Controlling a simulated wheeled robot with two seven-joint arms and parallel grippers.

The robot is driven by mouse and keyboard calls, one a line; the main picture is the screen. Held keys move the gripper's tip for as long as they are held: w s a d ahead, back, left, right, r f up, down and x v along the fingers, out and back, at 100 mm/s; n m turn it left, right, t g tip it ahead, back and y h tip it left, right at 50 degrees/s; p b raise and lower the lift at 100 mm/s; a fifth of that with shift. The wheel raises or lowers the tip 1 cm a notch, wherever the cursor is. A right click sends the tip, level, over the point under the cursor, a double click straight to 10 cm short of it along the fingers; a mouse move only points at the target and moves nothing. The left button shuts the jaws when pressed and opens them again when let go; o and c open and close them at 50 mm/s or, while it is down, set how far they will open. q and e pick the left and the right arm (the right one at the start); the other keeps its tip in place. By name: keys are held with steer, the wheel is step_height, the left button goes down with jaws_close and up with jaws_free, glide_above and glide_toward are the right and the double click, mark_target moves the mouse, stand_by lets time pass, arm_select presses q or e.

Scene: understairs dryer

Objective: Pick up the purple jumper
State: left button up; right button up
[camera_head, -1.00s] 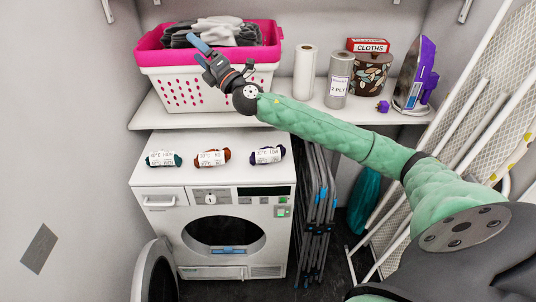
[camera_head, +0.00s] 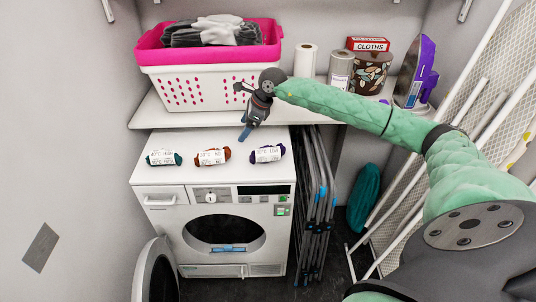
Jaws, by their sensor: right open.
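The purple jumper (camera_head: 275,153) is a small dark purple roll with a white printed label band. It lies at the right of a row of three rolls on top of the white dryer (camera_head: 190,172). My right gripper (camera_head: 245,134) is open and empty. It points downward above the back of the dryer top, behind and slightly left of the purple jumper, apart from it. The orange-brown roll (camera_head: 227,154) lies in the middle and the teal roll (camera_head: 150,158) at the left, both with white labels. My left gripper is not in view.
A white and pink basket (camera_head: 205,90) with grey clothes stands on the shelf (camera_head: 155,112) behind. Paper rolls (camera_head: 305,62), a patterned pot (camera_head: 371,75), a red cloths box (camera_head: 367,44) and a purple iron (camera_head: 415,72) stand rightward. The dryer door (camera_head: 155,272) hangs open.

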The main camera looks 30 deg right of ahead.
mark_target(274, 147)
steer(key=s+d+f+g+h, duration=0.1)
steer(key=d, duration=0.1)
steer(key=s+d+f+g+h, duration=0.1)
steer(key=s+d, duration=0.1)
steer(key=s+d+f+n+g+h, duration=0.1)
steer(key=d+h, duration=0.1)
steer(key=d, duration=0.1)
steer(key=shift+s+d, duration=0.1)
steer(key=shift+s, duration=0.3)
steer(key=shift+s+d+g, duration=0.25)
steer(key=shift+d+g, duration=0.05)
steer(key=shift+s+d+f, duration=0.1)
steer(key=shift+s+f, duration=0.05)
steer(key=shift+f, duration=0.05)
steer(key=shift+f+p, duration=0.55)
steer(key=shift+f, duration=0.55)
step_height(274, 147, down, 4)
steer(key=p, duration=0.3)
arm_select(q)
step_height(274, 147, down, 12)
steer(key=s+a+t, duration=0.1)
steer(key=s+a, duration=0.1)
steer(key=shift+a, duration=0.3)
arm_select(e)
steer(key=shift+f, duration=0.65)
steer(key=c, duration=1.1)
steer(key=shift+r, duration=0.1)
steer(key=shift+c, duration=0.2)
